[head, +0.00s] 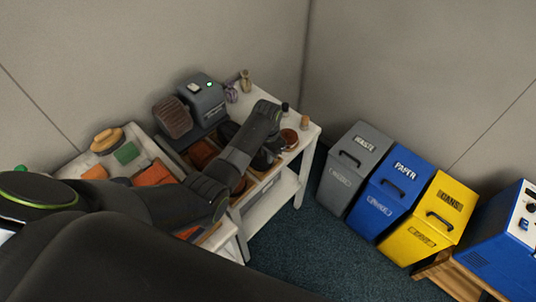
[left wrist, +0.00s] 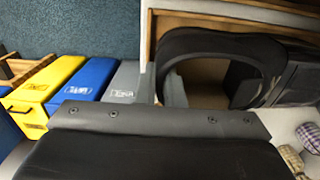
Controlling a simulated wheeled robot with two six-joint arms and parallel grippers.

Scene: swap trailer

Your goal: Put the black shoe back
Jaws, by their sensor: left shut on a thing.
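My left gripper (head: 264,158) is at the right end of the white table, low over a wooden-edged tray (left wrist: 150,45). It is shut on a black shoe (left wrist: 215,40), whose dark curved outline fills the upper middle of the left wrist view. In the head view my arm hides most of the shoe and the fingertips. I cannot tell whether the shoe touches the tray floor. My right gripper is not in view.
A grey machine (head: 206,101) with a green light stands behind my arm. A brush (head: 107,140) and cloths lie at the left. Grey (head: 352,168), blue (head: 392,192) and yellow (head: 430,218) bins stand to the right.

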